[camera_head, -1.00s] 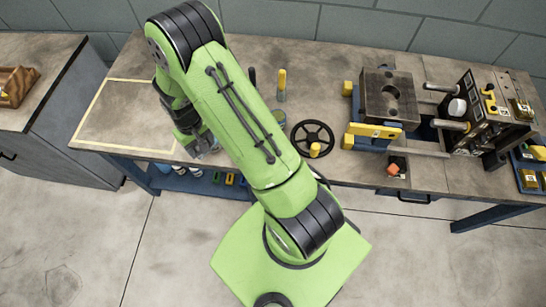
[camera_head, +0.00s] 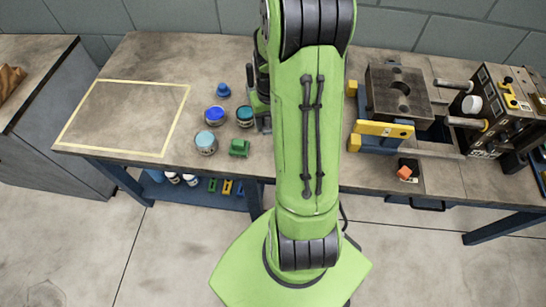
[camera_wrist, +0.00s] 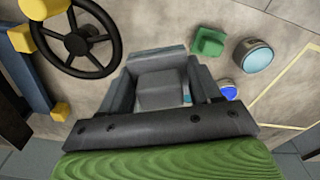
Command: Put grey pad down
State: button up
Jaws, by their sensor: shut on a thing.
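My gripper (camera_wrist: 160,72) shows in the wrist view, shut on a grey block-like piece, the grey pad (camera_wrist: 158,90), which sits between the two fingers. The pad is above the worktable (camera_head: 140,58); whether it touches the top I cannot tell. In the head view the gripper (camera_head: 263,120) is mostly hidden behind my green arm, just right of the teal-topped tin (camera_head: 244,116), and the pad cannot be made out. A yellow-outlined area (camera_head: 125,115) on the left of the table is empty.
A green block (camera_head: 239,148), a light-blue-topped tin (camera_head: 206,143), a blue-topped tin (camera_head: 214,114) and a blue knob (camera_head: 223,90) stand left of the gripper. The black handwheel (camera_wrist: 78,42) and the mould block (camera_head: 397,92) are on the other side.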

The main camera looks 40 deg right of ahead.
jog(key=f+b, duration=0.2)
jog(key=f, duration=0.5)
jog(key=f+b, duration=0.3)
jog(key=f, duration=0.4)
jog(key=shift+s+d+f, duration=0.15)
jog(key=shift+d, duration=0.05)
jog(key=shift+b, duration=0.3)
jog(key=shift+f+b, duration=0.4)
jog(key=shift+f, duration=0.05)
jog(key=shift+s+a+f, duration=0.1)
jog(key=shift+s, duration=0.1)
jog(key=o, duration=0.8)
jog(key=shift+s+f, duration=0.1)
jog(key=shift+o, duration=0.2)
